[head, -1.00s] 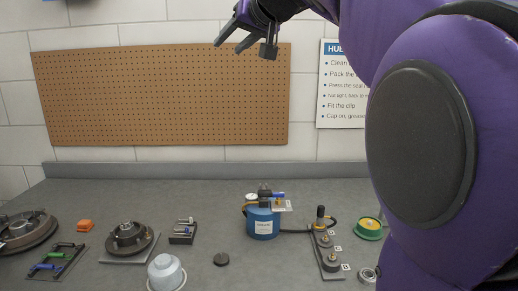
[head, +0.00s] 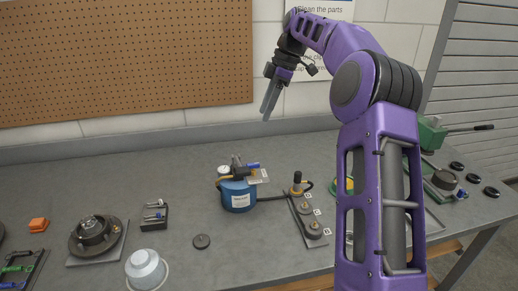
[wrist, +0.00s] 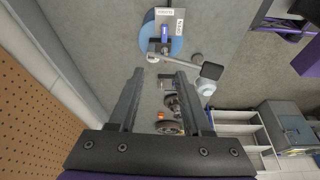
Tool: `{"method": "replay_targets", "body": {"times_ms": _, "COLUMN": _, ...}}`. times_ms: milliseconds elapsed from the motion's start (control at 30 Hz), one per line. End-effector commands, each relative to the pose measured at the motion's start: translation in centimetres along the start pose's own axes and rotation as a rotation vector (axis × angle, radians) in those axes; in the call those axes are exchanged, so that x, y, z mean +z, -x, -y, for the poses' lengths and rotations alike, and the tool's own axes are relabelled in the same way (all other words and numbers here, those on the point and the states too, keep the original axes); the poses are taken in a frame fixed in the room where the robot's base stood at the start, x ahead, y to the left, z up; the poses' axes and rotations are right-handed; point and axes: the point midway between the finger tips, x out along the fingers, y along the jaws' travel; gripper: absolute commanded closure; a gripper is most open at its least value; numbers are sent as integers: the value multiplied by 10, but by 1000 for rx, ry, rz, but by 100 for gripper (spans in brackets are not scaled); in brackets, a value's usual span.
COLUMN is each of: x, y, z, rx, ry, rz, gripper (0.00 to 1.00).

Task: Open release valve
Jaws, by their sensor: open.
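A blue canister (head: 238,196) with a white label stands on the grey bench. On its top are a gauge (head: 224,171), dark fittings and a blue valve lever (head: 252,166) over a small pale plate (head: 260,177). In the wrist view the blue lever (wrist: 165,36) lies at the top middle, above the canister (wrist: 146,38). One plate label reads OPEN (wrist: 180,28); the other is too small to read surely. The lever's end points toward that other label. My gripper (head: 268,106) is open and empty, above and behind the canister, pointing down, apart from the lever.
Right of the canister, a plate (head: 309,226) carries round parts and an upright black-topped post (head: 297,183); a dark hose joins it to the canister. A pegboard (head: 120,60) hangs behind.

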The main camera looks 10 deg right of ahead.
Motion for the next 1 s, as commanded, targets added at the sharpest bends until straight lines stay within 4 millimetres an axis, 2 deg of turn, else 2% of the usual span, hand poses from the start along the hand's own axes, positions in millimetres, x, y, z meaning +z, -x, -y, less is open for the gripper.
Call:
{"method": "replay_targets", "body": {"times_ms": 33, "x": 13, "y": 5, "z": 2, "rx": -13, "ry": 19, "rz": -17, "gripper": 51}}
{"method": "replay_targets", "body": {"times_ms": 133, "x": 27, "y": 9, "z": 5, "rx": -32, "ry": 57, "rz": -36, "gripper": 51}}
{"method": "replay_targets", "body": {"times_ms": 267, "x": 33, "y": 7, "z": 7, "rx": -39, "ry": 78, "rz": -45, "gripper": 51}}
{"method": "replay_targets", "body": {"times_ms": 367, "x": 33, "y": -4, "z": 8, "rx": -42, "ry": 80, "rz": -45, "gripper": 51}}
{"method": "replay_targets", "body": {"times_ms": 1000, "x": 26, "y": -134, "z": 13, "rx": -41, "ry": 77, "rz": -45, "gripper": 51}}
